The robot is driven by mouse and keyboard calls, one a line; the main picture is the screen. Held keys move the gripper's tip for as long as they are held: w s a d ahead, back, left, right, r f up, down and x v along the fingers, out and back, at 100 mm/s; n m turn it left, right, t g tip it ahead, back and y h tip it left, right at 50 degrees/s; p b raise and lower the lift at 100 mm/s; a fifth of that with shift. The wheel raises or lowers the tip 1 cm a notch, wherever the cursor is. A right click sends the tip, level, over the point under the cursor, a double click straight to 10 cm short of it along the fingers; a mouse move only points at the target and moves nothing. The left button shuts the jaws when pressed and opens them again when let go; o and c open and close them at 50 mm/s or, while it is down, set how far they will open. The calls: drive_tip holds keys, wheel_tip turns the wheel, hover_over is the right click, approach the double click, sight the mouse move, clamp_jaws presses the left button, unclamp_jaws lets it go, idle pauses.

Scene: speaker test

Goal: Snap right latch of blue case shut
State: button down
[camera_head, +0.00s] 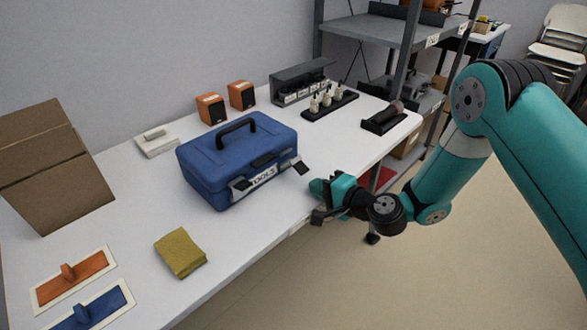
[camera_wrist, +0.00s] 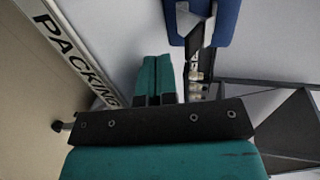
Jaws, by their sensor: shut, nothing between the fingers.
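The blue case (camera_head: 238,150) stands closed-lidded on the white table, its handle up and a TOOLS label on its front. Its right latch (camera_head: 300,166) sticks out from the front right corner, apparently open. The left latch (camera_head: 241,185) also shows as a grey plate at the front; its exact state is unclear. My gripper (camera_head: 317,187) is shut and empty, just off the case's front right, near the table edge. In the wrist view the teal fingers (camera_wrist: 156,66) are together, with a grey latch (camera_wrist: 193,25) on the blue case (camera_wrist: 225,18) ahead, apart from them.
A yellow cloth stack (camera_head: 180,252), orange float (camera_head: 72,277) and blue float (camera_head: 90,308) lie at the front left. A cardboard box (camera_head: 55,170) stands at left. Orange speakers (camera_head: 210,108) and a black bottle rack (camera_head: 330,103) are behind.

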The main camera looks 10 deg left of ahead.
drive_tip(key=b+v, duration=0.1)
drive_tip(key=v, duration=0.1)
drive_tip(key=f+b+v, duration=0.1)
drive_tip(key=v, duration=0.1)
drive_tip(key=shift+s+d+b, duration=0.3)
drive_tip(key=shift+d+b, duration=0.05)
drive_tip(key=shift+b, duration=0.05)
